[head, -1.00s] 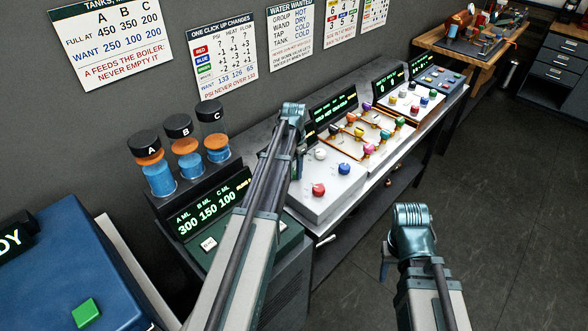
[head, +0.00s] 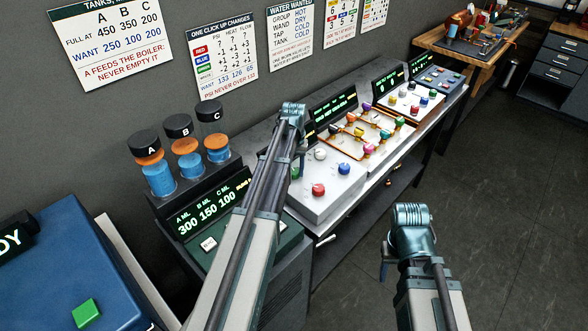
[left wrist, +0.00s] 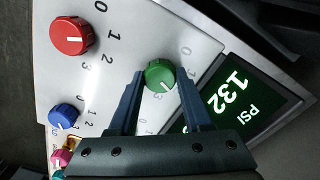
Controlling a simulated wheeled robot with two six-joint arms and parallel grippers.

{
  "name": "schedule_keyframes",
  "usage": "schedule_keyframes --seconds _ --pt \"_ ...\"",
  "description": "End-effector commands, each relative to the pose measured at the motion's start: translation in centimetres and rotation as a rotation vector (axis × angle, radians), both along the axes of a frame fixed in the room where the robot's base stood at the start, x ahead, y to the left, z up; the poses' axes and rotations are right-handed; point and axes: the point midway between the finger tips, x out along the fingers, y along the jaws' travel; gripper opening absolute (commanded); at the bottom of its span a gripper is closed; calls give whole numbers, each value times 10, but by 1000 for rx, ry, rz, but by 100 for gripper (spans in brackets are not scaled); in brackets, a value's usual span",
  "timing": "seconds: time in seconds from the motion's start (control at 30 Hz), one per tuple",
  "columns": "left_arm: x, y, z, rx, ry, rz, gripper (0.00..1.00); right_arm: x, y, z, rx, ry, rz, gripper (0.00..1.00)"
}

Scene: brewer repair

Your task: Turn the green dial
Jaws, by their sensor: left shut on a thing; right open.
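The green dial (left wrist: 160,76) sits on the white panel (left wrist: 115,35) in the left wrist view, with a white mark on its face and printed numbers around it. In the head view a bit of the green dial (head: 295,173) shows beside my left gripper (head: 300,170), which reaches down to the panel. In the left wrist view my left gripper (left wrist: 161,78) has one finger on each side of the dial and is shut on it. A screen (left wrist: 237,102) beside it reads 132 PSI. My right gripper (head: 385,268) is open and empty, away from the panels.
A red dial (head: 318,189) and a blue dial (head: 344,168) stand near on the same panel. Tanks A, B and C (head: 188,165) stand left of my left arm. More knobbed panels (head: 372,132) run along the bench. The floor (head: 500,190) at right is clear.

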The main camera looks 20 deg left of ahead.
Motion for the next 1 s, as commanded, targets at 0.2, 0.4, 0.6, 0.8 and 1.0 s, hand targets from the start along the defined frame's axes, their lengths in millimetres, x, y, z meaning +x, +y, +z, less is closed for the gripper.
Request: schedule_keyframes --seconds 0.2,0.4,0.6,0.8,1.0 --pt "0 0 0 0 0 22 0 0 0 0 0 0 0 50" --pt "0 0 0 0 0 23 0 0 0 0 0 0 0 50" --pt "0 0 0 0 0 22 62 0 0 0 0 0 0 50" --pt "0 0 0 0 0 22 79 0 0 0 0 0 0 50" --pt "0 0 0 0 0 22 79 0 0 0 0 0 0 50"
